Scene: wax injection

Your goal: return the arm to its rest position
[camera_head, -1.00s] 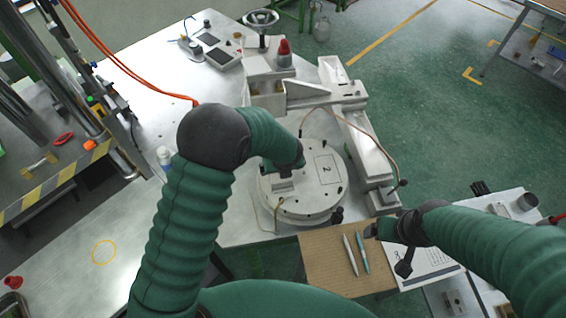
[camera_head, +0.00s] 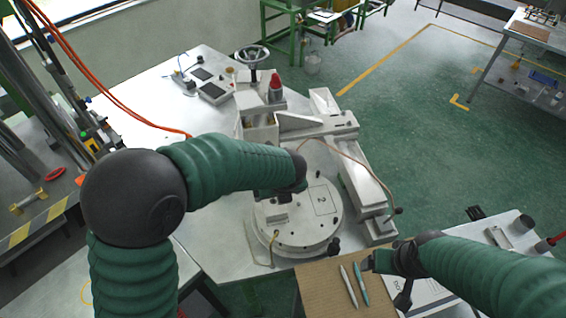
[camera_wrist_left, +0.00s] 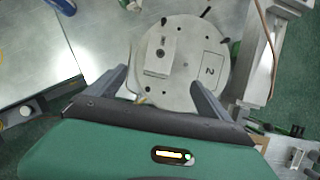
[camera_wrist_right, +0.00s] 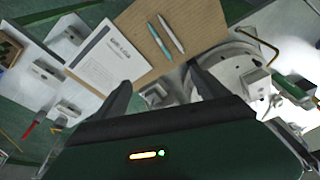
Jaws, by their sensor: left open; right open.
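My left gripper (camera_wrist_left: 160,88) is open and empty, above the round white plate marked 2 (camera_wrist_left: 183,95) in the left wrist view. In the head view my left arm comes in from the left and its wrist hides part of that plate (camera_head: 318,232); the fingers are hidden there. A light block (camera_wrist_left: 160,56) sits on the plate. My right gripper (camera_wrist_right: 158,86) is open and empty in the right wrist view. Its fingers point toward the brown board (camera_wrist_right: 205,22) and the white printed sheet (camera_wrist_right: 102,60). In the head view my right arm comes in from the lower right.
Two pens (camera_head: 354,285) lie on the brown board (camera_head: 318,292). A metal machine arm (camera_head: 365,185) stands beside the plate. A handwheel (camera_head: 252,56) and a red-topped part (camera_head: 275,85) stand at the back. Orange hoses (camera_head: 100,95) run at left.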

